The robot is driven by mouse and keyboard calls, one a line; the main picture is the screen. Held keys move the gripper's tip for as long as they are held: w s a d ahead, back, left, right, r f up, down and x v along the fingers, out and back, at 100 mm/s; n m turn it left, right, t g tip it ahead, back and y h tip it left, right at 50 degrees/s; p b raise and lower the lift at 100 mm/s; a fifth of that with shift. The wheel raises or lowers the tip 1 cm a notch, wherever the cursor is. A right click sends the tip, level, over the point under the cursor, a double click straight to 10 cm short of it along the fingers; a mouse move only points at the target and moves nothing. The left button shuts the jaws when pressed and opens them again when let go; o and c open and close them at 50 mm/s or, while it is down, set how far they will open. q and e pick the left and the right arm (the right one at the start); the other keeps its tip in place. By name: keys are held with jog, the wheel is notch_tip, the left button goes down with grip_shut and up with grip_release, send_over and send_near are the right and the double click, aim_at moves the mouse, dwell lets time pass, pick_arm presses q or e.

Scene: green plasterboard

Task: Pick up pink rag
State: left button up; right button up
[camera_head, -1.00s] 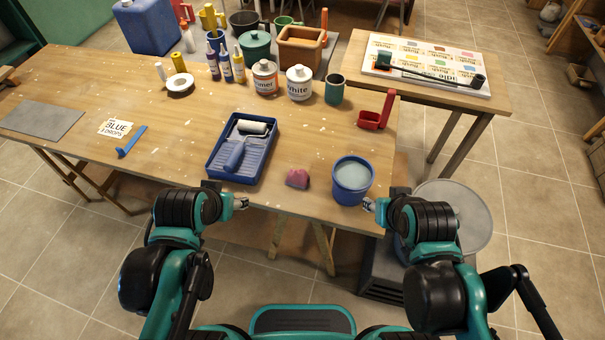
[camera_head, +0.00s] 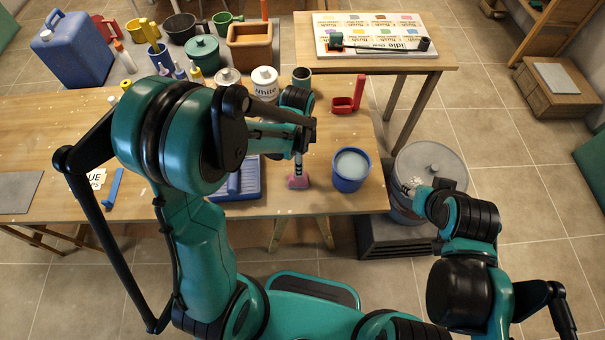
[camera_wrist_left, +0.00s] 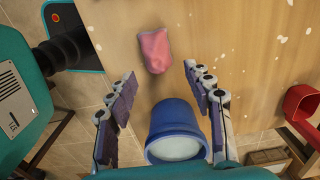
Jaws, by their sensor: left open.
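The pink rag (camera_head: 298,182) lies crumpled on the workbench near its front edge, left of the blue bucket. It also shows in the left wrist view (camera_wrist_left: 155,50), past the fingertips. My left gripper (camera_head: 299,158) reaches over the bench and points down just above the rag. In the left wrist view the left gripper (camera_wrist_left: 158,82) is open and empty, with the rag between and beyond its two fingers. My right gripper (camera_head: 408,187) is off to the right, over the grey bin; its fingers are too small to judge.
The blue bucket (camera_head: 351,169) stands close right of the rag, and a blue paint tray (camera_head: 247,182) lies close left, partly hidden by my left arm. A red holder (camera_head: 345,104), paint cans and pots stand farther back. A grey bin (camera_head: 432,160) stands right of the bench.

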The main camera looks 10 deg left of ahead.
pick_arm(q)
jog(key=f, duration=0.2)
jog(key=f+b, duration=0.1)
jog(key=f, duration=0.2)
jog(key=f+b, duration=0.1)
jog(key=f, duration=0.1)
jog(key=shift+s+f, duration=0.15)
jog(key=shift+s, duration=0.2)
grip_shut()
